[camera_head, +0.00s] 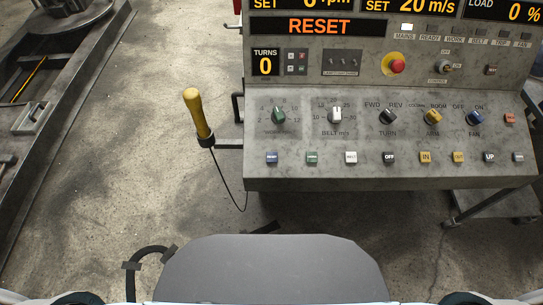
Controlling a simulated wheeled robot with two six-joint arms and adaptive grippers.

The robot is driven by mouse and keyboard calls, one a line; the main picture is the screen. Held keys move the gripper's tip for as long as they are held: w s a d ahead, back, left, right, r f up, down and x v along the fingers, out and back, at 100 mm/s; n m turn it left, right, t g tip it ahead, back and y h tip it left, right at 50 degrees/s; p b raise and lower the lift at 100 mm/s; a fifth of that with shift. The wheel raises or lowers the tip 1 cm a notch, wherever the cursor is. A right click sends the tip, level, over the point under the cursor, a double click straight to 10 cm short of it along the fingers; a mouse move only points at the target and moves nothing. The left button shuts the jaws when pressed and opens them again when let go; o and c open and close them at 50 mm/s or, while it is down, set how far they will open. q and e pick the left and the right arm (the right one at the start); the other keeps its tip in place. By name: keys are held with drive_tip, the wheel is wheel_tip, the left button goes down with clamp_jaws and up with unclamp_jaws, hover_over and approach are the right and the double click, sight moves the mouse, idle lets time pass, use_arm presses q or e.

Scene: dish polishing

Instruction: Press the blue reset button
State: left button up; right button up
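The blue reset button (272,158) is a small square button at the left end of the bottom row on the grey control panel (300,180). Small lettering on it appears to read RESET. The orange RESET text shows on the display (318,26) at the top of the panel. Neither of my grippers is visible; only pale parts of my own body show at the bottom corners. Nothing covers the blue button.
Other buttons sit to its right, including a green one (312,158) and a white one (351,157). Knobs line the row above. A yellow-handled lever (197,114) stands left of the panel. A red emergency button (397,67) is higher up. Machinery (60,80) stands at left.

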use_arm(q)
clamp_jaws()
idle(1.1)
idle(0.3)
